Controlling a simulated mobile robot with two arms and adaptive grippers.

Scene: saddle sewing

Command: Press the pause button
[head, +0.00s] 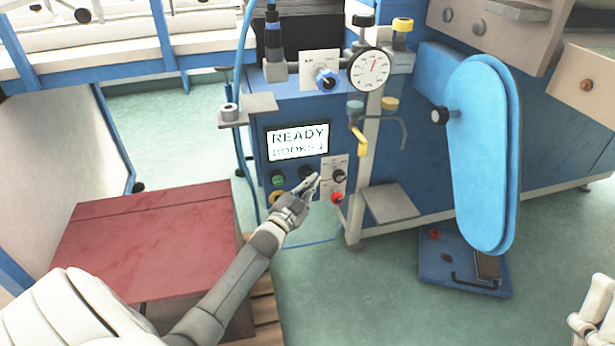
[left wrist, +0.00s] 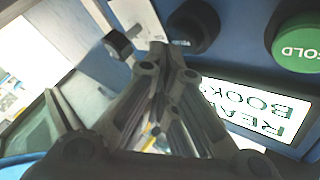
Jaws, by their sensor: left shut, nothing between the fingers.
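The blue machine's control panel (head: 262,150) carries a lit display (head: 297,142) reading "READY" and "BOOKS 1". Below it are a green button (head: 277,179), a black button (head: 305,172) and a yellow one (head: 275,197), partly hidden by my gripper. A red button (head: 337,197) sits to the right. No label reading "pause" is legible. My left gripper (head: 314,179) is shut and empty, its tips close to the panel between the black button and a black knob (head: 339,176). In the left wrist view, the black button (left wrist: 192,25) is just past the fingertips (left wrist: 160,50); contact is unclear. The green button (left wrist: 297,42) reads "FOLD".
A dial gauge (head: 369,69) and a small bracket shelf (head: 248,109) jut from the machine. A grey plate (head: 390,203) sticks out lower right. A red-topped block (head: 150,235) stands left. A blue padded arm (head: 482,150) and floor pedal (head: 465,265) are right.

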